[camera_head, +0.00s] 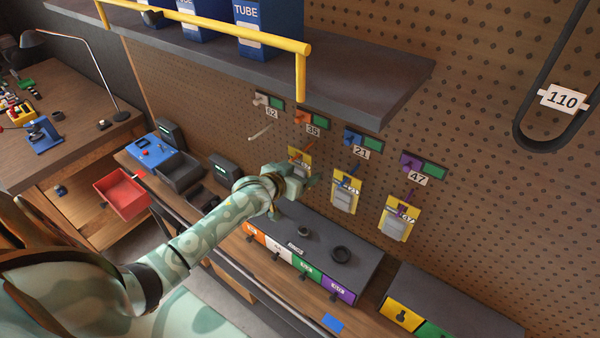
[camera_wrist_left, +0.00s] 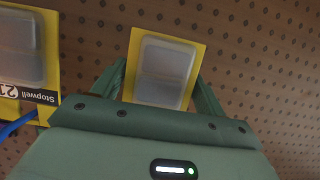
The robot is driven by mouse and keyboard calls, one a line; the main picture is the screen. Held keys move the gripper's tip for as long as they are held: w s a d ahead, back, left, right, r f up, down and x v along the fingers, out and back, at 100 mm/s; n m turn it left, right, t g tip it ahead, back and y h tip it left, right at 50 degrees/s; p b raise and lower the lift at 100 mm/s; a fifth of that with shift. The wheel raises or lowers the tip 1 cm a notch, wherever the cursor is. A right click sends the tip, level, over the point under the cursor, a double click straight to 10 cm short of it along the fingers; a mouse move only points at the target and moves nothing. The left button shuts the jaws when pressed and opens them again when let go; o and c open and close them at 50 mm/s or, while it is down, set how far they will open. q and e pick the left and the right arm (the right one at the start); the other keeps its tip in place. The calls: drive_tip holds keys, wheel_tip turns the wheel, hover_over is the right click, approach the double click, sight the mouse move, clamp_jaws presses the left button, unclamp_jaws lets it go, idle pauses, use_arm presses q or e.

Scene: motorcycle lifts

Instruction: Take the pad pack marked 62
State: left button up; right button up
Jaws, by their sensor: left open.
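A yellow-backed pad pack (camera_head: 307,156) hangs by the orange hook tagged 35. In the left wrist view this pack (camera_wrist_left: 164,70) shows its clear, grey-filled blister, and its number is hidden. My left gripper (camera_head: 299,183) is open at this pack; in the left wrist view its green fingers (camera_wrist_left: 163,88) stand on either side of it. I cannot tell whether they touch it. The white hook (camera_head: 262,131) at the left is bare; its tag (camera_head: 271,112) reads 52 or 62. I cannot make out a pack marked 62. My right gripper is not in view.
A pack (camera_head: 344,198) on the blue hook shows 21 in the left wrist view (camera_wrist_left: 20,55). Another pack (camera_head: 396,224) hangs on the purple hook tagged 47. A dark shelf (camera_head: 380,80) juts out above. A drawer box (camera_head: 365,268) stands on the bench below.

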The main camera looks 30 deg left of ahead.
use_arm(q)
drive_tip(key=shift+s, duration=0.1)
drive_tip(key=c, duration=0.6)
drive_tip(key=shift+c, duration=0.6)
drive_tip(key=shift+r, duration=0.1)
